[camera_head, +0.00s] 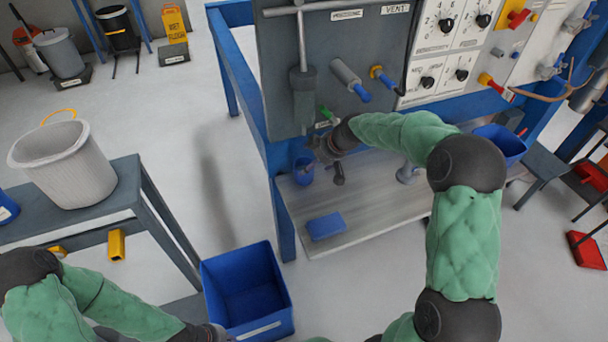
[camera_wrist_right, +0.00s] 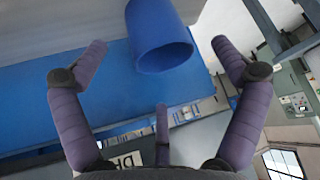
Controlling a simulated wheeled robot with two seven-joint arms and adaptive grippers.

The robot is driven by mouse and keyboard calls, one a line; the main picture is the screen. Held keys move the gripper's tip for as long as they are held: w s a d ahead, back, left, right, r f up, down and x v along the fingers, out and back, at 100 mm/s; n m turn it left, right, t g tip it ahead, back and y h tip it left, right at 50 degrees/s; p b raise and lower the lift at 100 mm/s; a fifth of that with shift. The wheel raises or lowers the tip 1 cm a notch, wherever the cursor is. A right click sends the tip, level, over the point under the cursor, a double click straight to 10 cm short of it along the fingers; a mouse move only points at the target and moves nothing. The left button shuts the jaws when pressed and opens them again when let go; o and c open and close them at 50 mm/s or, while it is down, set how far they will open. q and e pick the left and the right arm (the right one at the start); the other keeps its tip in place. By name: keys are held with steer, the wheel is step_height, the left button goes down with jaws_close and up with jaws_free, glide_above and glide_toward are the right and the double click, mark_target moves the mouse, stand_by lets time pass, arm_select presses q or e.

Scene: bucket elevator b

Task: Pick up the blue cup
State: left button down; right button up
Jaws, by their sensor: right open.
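The blue cup (camera_head: 303,173) stands at the left end of the grey-white shelf under the panel. In the right wrist view the cup (camera_wrist_right: 162,40) shows large, with its open rim facing the camera. My right gripper (camera_head: 324,161) is beside the cup in the head view. In the right wrist view my right gripper (camera_wrist_right: 160,52) is open, with purple fingers spread to either side of the cup; no grip on it shows. My left gripper (camera_head: 214,334) is at the bottom edge by the blue bin, mostly cut off.
A blue block (camera_head: 326,226) lies on the shelf (camera_head: 385,215) in front of the cup. A dark fitting (camera_head: 338,173) is just right of the cup. The control panel (camera_head: 330,60) rises behind. An open blue bin (camera_head: 247,290) stands on the floor below left.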

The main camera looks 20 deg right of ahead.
mark_target(304, 166)
steer(key=shift+w+a, duration=0.25)
steer(key=shift+w, duration=0.05)
steer(key=b+x, duration=0.1)
steer(key=x, duration=0.4)
steer(key=shift+d+b, duration=0.1)
steer(key=shift+b, duration=0.2)
steer(key=c, duration=1.2)
steer(key=shift+r, duration=0.15)
